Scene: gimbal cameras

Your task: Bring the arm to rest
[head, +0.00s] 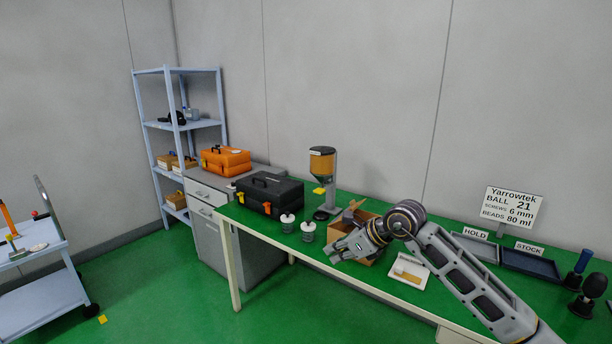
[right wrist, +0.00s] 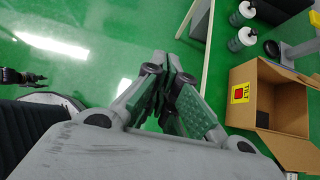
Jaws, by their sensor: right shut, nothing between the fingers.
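My right arm reaches in from the lower right of the head view. Its right gripper (head: 335,255) is shut and empty, above the front edge of the green table (head: 330,208), beside the open cardboard box (head: 342,228). In the right wrist view the fingers of this gripper (right wrist: 166,62) are closed together over the floor, with the table edge just to their right. A small dark gripper (right wrist: 36,77) at the left edge of the wrist view appears to be my left one; it is too small to tell whether it is open.
Two lidded jars (head: 307,231), a black toolbox (head: 270,194) and a dispenser (head: 322,164) stand left of or behind the box.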

